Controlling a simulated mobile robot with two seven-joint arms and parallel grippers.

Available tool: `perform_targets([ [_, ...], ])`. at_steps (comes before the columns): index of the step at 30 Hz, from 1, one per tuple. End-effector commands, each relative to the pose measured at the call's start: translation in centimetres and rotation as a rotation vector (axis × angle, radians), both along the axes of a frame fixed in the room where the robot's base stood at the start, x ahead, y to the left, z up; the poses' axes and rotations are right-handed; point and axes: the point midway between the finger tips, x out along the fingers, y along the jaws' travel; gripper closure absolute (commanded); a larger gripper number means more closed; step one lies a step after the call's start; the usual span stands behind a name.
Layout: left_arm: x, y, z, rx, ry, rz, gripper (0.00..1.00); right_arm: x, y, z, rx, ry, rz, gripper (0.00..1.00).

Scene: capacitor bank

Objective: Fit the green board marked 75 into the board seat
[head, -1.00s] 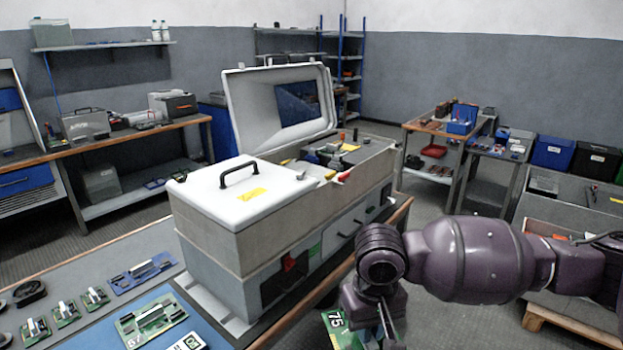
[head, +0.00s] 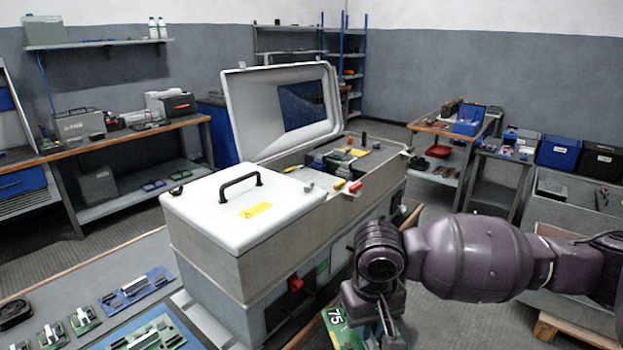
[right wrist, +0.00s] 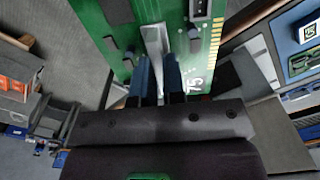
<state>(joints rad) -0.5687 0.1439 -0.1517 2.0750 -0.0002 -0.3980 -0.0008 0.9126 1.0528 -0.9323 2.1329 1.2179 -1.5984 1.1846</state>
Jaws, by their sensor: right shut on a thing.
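The green board marked 75 (head: 341,326) hangs in my right gripper (head: 374,332) at the bottom of the head view, in front of the cabinet's right side. In the right wrist view the board (right wrist: 205,50) fills the top middle, with black parts and gold edge contacts. There the right gripper (right wrist: 158,85) is shut on the pale upright part on the board's face. The grey cabinet (head: 215,240) has its rear lid (head: 240,115) open, showing fittings inside. I cannot make out the board seat. My left gripper is not in view.
A bench (head: 55,280) at the lower left holds several green boards, a blue board (head: 138,287) and a blue mat. A white cover with a black handle (head: 240,183) tops the cabinet's near end. Side tables stand at the right; open floor lies between.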

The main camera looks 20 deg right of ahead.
Motion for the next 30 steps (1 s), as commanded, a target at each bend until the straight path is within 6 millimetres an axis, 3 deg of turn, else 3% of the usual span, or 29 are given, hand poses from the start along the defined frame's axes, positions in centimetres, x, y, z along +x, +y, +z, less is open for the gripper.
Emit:
perform_targets([
  [12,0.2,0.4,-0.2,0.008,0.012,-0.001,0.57,0.0,0.0,0.5,0.000,-0.007,0.000,1.00],
  [23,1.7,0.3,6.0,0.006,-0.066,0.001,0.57,0.0,0.0,7.8,0.001,-0.084,0.000,1.00],
  [26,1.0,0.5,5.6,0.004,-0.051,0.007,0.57,0.0,0.0,7.5,0.002,-0.092,-0.001,1.00],
  [30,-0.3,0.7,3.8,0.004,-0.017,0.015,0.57,0.0,0.0,5.6,0.001,-0.093,-0.001,1.00],
])
